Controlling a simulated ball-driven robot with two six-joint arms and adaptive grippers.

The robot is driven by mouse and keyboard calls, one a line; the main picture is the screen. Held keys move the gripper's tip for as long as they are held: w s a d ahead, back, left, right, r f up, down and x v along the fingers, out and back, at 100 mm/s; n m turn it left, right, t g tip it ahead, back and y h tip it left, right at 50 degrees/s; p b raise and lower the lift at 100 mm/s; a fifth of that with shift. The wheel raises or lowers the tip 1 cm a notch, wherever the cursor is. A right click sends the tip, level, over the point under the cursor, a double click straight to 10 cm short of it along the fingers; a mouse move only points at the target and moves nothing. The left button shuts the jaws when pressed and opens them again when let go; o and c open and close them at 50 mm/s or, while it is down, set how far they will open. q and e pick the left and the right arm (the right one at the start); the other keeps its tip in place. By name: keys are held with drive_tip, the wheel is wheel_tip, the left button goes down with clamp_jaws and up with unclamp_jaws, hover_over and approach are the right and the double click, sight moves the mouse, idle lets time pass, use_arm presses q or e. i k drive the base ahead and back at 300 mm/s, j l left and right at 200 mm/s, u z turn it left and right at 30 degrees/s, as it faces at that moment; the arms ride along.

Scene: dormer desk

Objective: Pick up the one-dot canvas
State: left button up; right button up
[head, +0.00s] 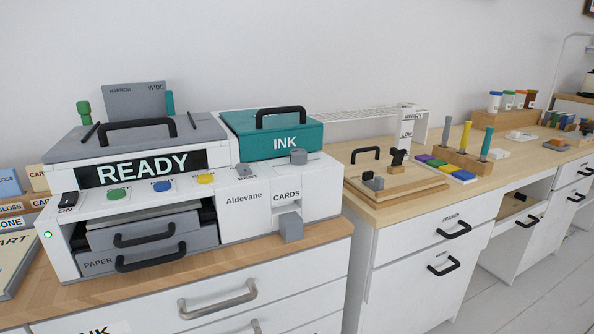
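I cannot make out a canvas marked with one dot anywhere in the head view. Neither of my grippers shows in this view. Whether the canvas lies in a closed drawer or outside the picture, I cannot tell.
A white printer (254,197) with a lit READY display (142,167) and teal INK box (285,139) stands on the left counter. On the right counter are a wooden board (402,184) and a block of upright tools (464,160). Below are white drawers (443,227) with black handles.

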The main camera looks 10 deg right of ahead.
sight(497, 153)
drive_tip(key=i+l, duration=0.1)
drive_tip(key=l, duration=0.4)
drive_tip(key=i+l, duration=0.15)
drive_tip(key=l, duration=0.35)
drive_tip(key=i+l, duration=0.1)
drive_tip(key=l, duration=0.4)
drive_tip(key=i+l, duration=0.15)
drive_tip(key=l, duration=0.3)
drive_tip(key=i+l, duration=0.1)
drive_tip(key=l, duration=0.4)
drive_tip(key=i+l, duration=0.15)
drive_tip(key=l, duration=0.35)
drive_tip(key=u, duration=0.05)
